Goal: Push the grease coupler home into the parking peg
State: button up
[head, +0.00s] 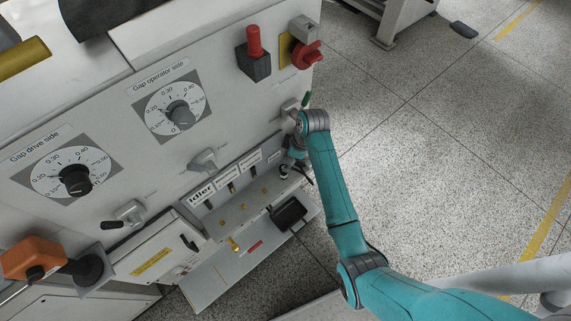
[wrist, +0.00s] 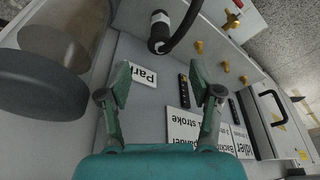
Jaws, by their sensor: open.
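The grease coupler (wrist: 159,33) is a dark cylinder with a white band, at the top middle of the wrist view. A black hose (wrist: 188,25) curves away from it. It stands in the row beyond the "Park" label (wrist: 146,76). The parking peg itself is not visible; I cannot tell how far the coupler sits on it. My gripper (wrist: 160,82) is open and empty, its fingers apart over the panel by that label and short of the coupler. In the head view my gripper (head: 298,158) is small and partly hidden by my wrist, close to the coupler (head: 284,171).
Several brass grease fittings (head: 243,207) line the ledge, below labels such as "Idler" (head: 200,195). Open floor (head: 420,140) lies to the right.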

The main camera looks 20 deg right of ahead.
jog(key=shift+v, duration=2.3)
jog(key=s+a+f+m+t+h, duration=0.1)
jog(key=s+a+f+m+t, duration=0.2)
jog(key=s+f, duration=0.65)
jog(key=s+r+m+t+h, duration=0.1)
jog(key=s+r+m+t, duration=0.15)
jog(key=s, duration=0.95)
jog(key=s+r+m+t, duration=0.5)
jog(key=s+r+t, duration=0.2)
jog(key=s+r, duration=1.3)
notch_tip(320, 180, up, 4)
jog(key=shift+f+m+h, duration=0.2)
jog(key=shift+m+h, duration=0.1)
jog(key=shift+m, duration=0.05)
jog(key=shift+d+t, duration=0.15)
jog(key=shift+t, duration=0.1)
